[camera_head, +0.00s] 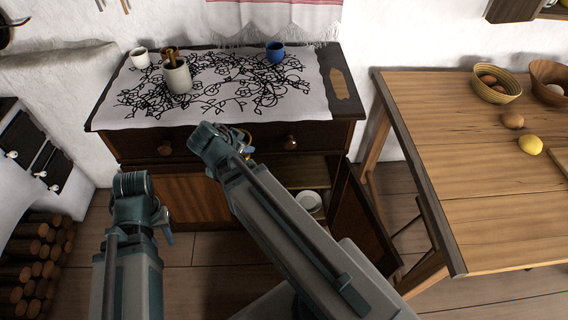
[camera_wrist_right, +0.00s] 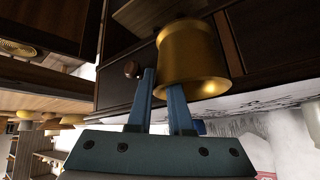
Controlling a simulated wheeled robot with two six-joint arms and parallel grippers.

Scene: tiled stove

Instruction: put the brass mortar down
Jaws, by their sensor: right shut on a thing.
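The brass mortar (camera_wrist_right: 194,58) is in the right wrist view, a flared golden cup close in front of the camera. My right gripper (camera_wrist_right: 161,100) is shut on it, with the mortar's wall at its blue fingers. In the head view my right gripper (camera_head: 240,145) is in front of the dresser's drawer front, just below the top's front edge, and hides nearly all of the mortar. My left gripper (camera_head: 164,226) is low in front of the dresser; its fingers are too unclear to judge.
The dresser's patterned cloth (camera_head: 225,95) bears a white cup (camera_head: 140,58), a grey crock (camera_head: 178,77) and a blue cup (camera_head: 275,53); its front middle and right are clear. The dresser's right door (camera_head: 362,215) stands open. A wooden table (camera_head: 470,200) is at right.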

